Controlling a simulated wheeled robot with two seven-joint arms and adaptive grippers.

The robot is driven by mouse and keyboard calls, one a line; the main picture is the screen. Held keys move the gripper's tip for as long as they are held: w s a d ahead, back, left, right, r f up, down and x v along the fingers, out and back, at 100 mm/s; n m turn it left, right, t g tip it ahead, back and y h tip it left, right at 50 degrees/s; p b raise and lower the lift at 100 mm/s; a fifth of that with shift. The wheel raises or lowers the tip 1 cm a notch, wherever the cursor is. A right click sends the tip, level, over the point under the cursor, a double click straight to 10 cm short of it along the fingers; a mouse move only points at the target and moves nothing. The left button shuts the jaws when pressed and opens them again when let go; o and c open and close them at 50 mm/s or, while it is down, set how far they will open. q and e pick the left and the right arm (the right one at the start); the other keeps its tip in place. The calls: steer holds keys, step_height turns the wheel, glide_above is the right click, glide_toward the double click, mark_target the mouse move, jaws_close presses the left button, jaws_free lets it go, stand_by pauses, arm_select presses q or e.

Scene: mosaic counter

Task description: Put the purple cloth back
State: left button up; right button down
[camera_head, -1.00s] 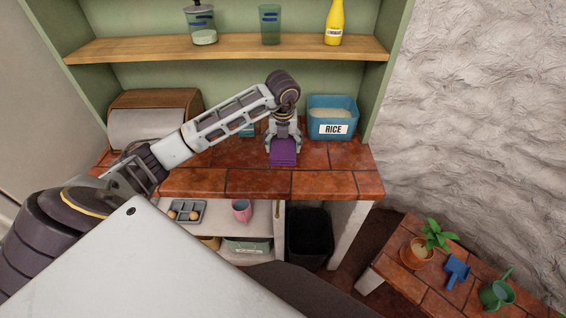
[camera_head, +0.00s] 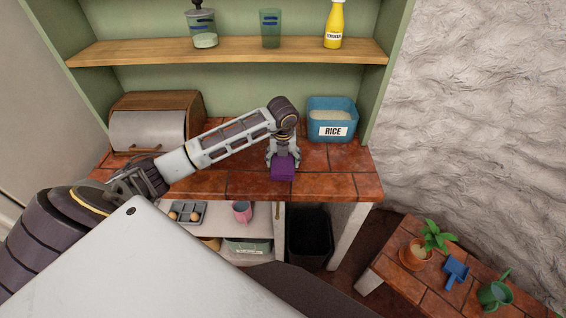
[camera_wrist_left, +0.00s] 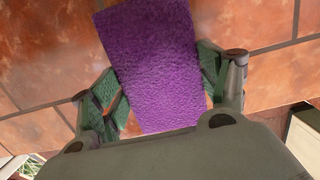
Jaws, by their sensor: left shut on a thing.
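The purple cloth (camera_head: 284,170) is a folded, thick block in my left gripper (camera_head: 283,158), over the front part of the tiled counter (camera_head: 330,185). In the left wrist view the purple cloth (camera_wrist_left: 152,62) fills the space between the two green-padded fingers of my left gripper (camera_wrist_left: 160,92). The gripper is shut on the cloth. I cannot tell whether the cloth touches the counter. My right gripper is not in view.
A blue rice bin (camera_head: 318,107) stands at the counter's back right, and a bread box (camera_head: 150,120) at the back left. A shelf (camera_head: 230,50) runs above. Below are an egg tray (camera_head: 188,212), a pink cup (camera_head: 242,211) and a black bin (camera_head: 310,236).

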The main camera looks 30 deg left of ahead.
mark_target(283, 164)
arm_select(q)
steer(key=shift+f, duration=0.95)
steer(key=shift+f, duration=0.15)
steer(key=o, duration=1)
steer(key=r, duration=0.3)
steer(key=s+r+b, duration=0.1)
steer(key=r, duration=0.6)
steer(key=shift+s+d+r+b, duration=0.15)
steer(key=shift+d+r+b, duration=0.15)
steer(key=shift+d+r, duration=0.1)
steer(key=shift+s+r, duration=0.1)
steer(key=shift+r, duration=0.6)
